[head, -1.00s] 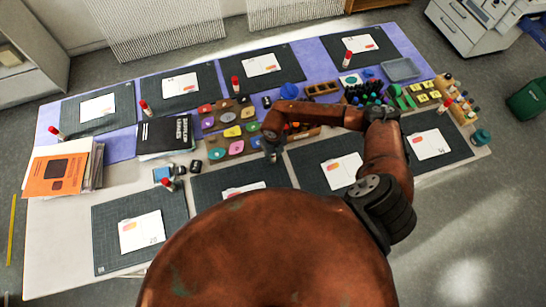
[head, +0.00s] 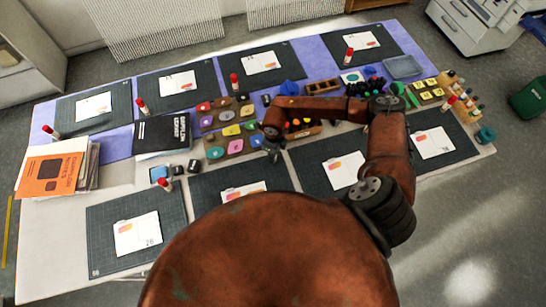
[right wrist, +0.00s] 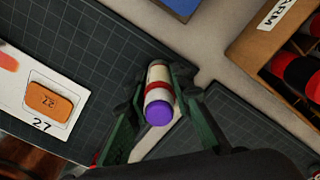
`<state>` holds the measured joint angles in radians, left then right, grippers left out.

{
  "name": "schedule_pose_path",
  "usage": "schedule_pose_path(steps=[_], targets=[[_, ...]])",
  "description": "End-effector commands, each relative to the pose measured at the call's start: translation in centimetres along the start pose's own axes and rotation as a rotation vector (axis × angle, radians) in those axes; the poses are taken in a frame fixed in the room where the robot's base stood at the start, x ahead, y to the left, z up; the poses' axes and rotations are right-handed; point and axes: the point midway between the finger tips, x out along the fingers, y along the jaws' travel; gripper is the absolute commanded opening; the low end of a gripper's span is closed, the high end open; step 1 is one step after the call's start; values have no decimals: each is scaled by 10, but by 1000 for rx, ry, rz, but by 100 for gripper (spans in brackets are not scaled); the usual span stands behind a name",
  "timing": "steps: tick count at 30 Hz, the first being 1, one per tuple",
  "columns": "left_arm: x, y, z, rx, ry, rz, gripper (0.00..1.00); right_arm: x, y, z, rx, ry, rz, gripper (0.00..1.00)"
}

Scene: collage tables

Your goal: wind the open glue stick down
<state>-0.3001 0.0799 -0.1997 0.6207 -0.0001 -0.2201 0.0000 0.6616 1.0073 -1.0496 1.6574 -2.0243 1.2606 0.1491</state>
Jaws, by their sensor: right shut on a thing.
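My right gripper (right wrist: 160,88) is shut on a glue stick (right wrist: 158,92) with a white body, a red band and a purple end that faces the wrist camera. I cannot tell from here how far any glue stands out. In the head view the right gripper (head: 272,152) is low at the middle of the table, near the gap between two front mats; the stick in it is too small to make out there. Several glue sticks with red caps stand on the table, one at the back (head: 234,82) and one by the black book (head: 143,107). My left gripper is not in view.
Dark cutting mats (head: 110,220) with white cards line both long sides. A card with an orange block (right wrist: 50,99) lies beside the gripper.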

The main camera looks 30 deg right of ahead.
Motion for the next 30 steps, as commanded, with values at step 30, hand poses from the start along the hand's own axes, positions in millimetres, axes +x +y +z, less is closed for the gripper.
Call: schedule_pose_path(steps=[30], targets=[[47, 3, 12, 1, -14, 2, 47, 2, -2, 1, -721, 0, 0, 1]])
